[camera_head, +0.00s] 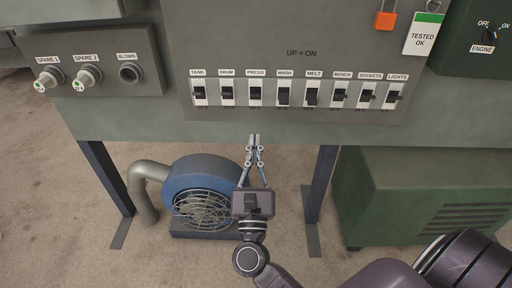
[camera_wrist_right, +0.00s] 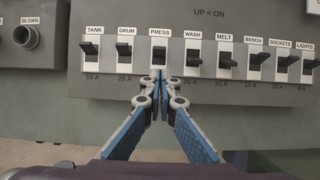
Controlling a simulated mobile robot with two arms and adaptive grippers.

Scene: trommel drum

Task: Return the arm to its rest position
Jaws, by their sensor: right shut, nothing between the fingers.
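My right gripper (camera_head: 254,138) is shut and empty in front of the panel, just below the switch row in the head view. In the right wrist view my right gripper (camera_wrist_right: 160,74) points up toward the PRESS switch (camera_wrist_right: 160,54), its tips overlapping that switch's lower part in the picture. I cannot tell whether it touches the panel. The right arm comes in from the lower right of the head view. My left gripper is not in view.
The grey panel (camera_head: 290,118) carries several labelled switches. Spare fuses (camera_head: 47,79) sit at its left. A blue blower (camera_head: 200,185) stands below, beside a panel leg (camera_head: 320,180). A green cabinet (camera_head: 400,190) stands right. An orange padlock (camera_head: 385,20) and tag (camera_head: 422,35) hang above.

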